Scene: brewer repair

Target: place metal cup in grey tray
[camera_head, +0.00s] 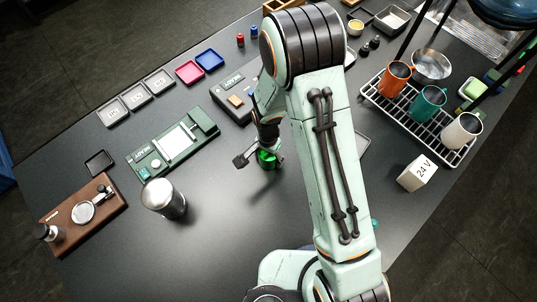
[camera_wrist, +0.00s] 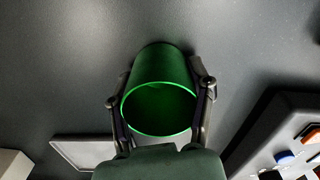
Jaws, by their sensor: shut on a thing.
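A shiny green metal cup (camera_wrist: 160,85) is between the two fingers of my gripper (camera_wrist: 160,105) in the wrist view, with its open rim facing the camera. The fingers are shut on its sides. In the head view the green cup (camera_head: 267,160) shows just below my gripper (camera_head: 256,157), low over the dark table; I cannot tell if it touches the table. A flat grey tray (camera_wrist: 70,148) shows at the lower left of the wrist view, apart from the cup. In the head view its edge (camera_head: 364,146) shows beside my arm, which hides most of it.
A silver canister (camera_head: 163,198) stands left of the cup. A dark grey box (camera_head: 228,100) lies above it, and a green device (camera_head: 175,143) to the left. A white 24 V cube (camera_head: 417,173) and a wire rack (camera_head: 420,118) with several cups are right. The front middle table is clear.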

